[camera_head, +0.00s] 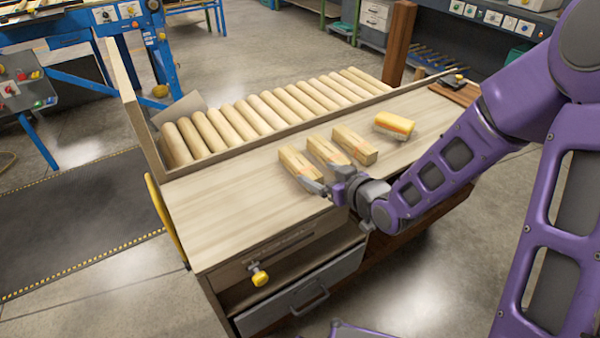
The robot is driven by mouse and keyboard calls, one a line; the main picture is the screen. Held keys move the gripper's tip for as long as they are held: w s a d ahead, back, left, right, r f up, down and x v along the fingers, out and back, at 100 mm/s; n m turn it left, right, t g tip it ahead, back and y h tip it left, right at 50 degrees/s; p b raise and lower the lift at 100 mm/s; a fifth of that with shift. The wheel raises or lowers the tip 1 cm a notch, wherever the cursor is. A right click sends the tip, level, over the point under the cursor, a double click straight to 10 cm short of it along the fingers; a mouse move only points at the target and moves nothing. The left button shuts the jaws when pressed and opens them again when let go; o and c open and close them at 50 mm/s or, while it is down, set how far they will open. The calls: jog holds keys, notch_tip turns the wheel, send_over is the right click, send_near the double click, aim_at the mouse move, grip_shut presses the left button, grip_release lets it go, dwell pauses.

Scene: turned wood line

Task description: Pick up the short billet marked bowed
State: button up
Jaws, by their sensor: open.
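Three short square wooden billets lie side by side on the bench top: a left one (298,160), a middle one (324,150) and a right one (355,145). Faint marks show on them, but I cannot read which is marked bowed. My gripper (325,180) is open at the near ends of the left and middle billets. It hides part of those ends. I cannot tell whether it touches either one.
A yellow and orange block (394,126) lies right of the billets. Several round wooden pieces (258,113) lie in a row behind a low rail. The bench top (225,208) is clear at left. A dark wooden post (400,45) stands behind the bench.

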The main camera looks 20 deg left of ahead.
aim_at(301, 166)
jog(key=x, duration=0.4)
jog(key=shift+w+a+f, duration=0.1)
jog(key=shift+w+a, duration=0.05)
jog(key=shift+a, duration=0.1)
jog(key=x, duration=0.2)
jog(key=b+x, duration=0.1)
jog(key=x, duration=0.2)
jog(key=shift+w+d+f, duration=0.15)
jog(key=shift+f, duration=0.15)
grip_shut()
